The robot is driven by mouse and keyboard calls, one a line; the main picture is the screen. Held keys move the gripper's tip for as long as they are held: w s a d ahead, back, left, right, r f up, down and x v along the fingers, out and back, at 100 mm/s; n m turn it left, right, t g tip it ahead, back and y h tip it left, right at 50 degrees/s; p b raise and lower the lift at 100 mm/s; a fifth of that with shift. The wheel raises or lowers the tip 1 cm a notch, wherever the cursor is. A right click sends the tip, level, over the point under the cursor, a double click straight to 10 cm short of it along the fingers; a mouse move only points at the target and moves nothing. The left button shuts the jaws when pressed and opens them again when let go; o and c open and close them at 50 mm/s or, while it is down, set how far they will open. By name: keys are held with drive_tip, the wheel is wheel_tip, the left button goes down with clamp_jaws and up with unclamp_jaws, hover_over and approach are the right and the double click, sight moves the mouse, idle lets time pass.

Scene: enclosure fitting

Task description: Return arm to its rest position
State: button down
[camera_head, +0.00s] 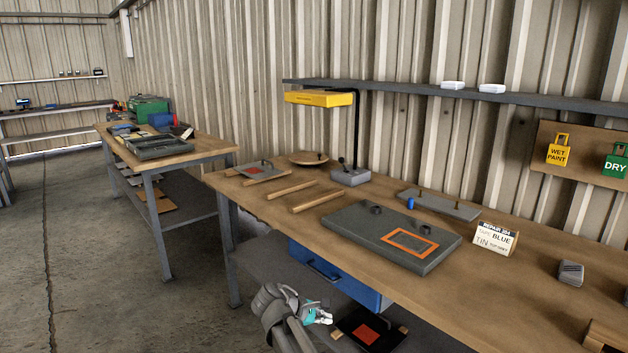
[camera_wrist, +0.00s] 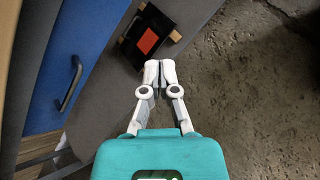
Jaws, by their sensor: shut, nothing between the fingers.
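My gripper (camera_head: 325,318) is low in front of the workbench (camera_head: 540,270), below its top and near the blue drawer (camera_head: 335,272). In the wrist view my gripper (camera_wrist: 160,70) has its two white fingertips together with nothing between them. It points down past the lower shelf's edge (camera_wrist: 125,90) toward the concrete floor (camera_wrist: 240,80). The fingers look clear of the drawer and of the shelf items. My arm is folded behind the gripper in the head view.
A black panel with an orange-red square (camera_head: 367,333) lies on wooden strips on the lower shelf. The benchtop holds a grey plate with an orange outline (camera_head: 408,242), wooden rods (camera_head: 318,201) and a sign card (camera_head: 494,238). Open floor (camera_head: 110,270) lies left.

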drive_tip(key=s+d+r+m+g+y+p, duration=0.4)
drive_tip(key=s+d+r+m+y+p, duration=0.5)
drive_tip(key=s+d+r+m+p, duration=0.5)
drive_tip(key=shift+r+m+y+p, duration=0.3)
drive_tip(key=shift+r+m+p, duration=0.45)
drive_tip(key=shift+p, duration=2.85)
drive_tip(key=shift+f, duration=0.1)
